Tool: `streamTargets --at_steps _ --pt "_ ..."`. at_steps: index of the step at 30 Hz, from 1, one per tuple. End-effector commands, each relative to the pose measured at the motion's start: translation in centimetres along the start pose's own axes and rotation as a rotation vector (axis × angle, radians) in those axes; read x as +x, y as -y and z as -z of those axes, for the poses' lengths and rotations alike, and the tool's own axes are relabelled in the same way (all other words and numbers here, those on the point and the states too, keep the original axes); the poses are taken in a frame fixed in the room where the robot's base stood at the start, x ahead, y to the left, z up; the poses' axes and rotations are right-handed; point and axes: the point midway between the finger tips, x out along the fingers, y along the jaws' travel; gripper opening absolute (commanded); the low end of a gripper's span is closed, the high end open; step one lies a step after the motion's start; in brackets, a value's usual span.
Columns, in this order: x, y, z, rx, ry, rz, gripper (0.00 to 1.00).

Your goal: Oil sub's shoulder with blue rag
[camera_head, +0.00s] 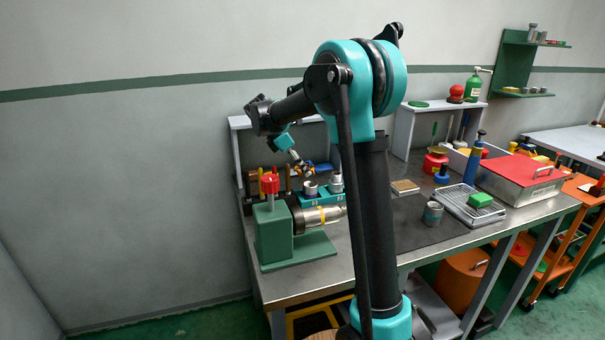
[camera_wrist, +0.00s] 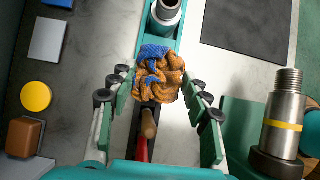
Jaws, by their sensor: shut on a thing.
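The sub (camera_head: 322,216) is a metal cylinder lying horizontal in the green vise (camera_head: 272,235) with the red knob, in the head view. In the wrist view the sub (camera_wrist: 283,127) is at the right, with a threaded end, a shoulder below the thread and a yellow band. My gripper (camera_wrist: 158,92) is shut on the crumpled rag (camera_wrist: 163,88), which shows blue and orange-brown patches. The rag is apart from the sub, to its left in the wrist view. In the head view my gripper (camera_head: 304,168) is above the back of the bench, behind the sub.
A teal rack (camera_head: 322,199) holds metal fittings behind the sub. A handled tool (camera_wrist: 148,125) shows below the rag in the wrist view.

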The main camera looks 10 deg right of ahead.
Motion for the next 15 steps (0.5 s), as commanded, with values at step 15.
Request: streamTargets --at_steps 15 --pt "-3.0 0.2 -1.6 0.004 0.0 0.002 0.16"
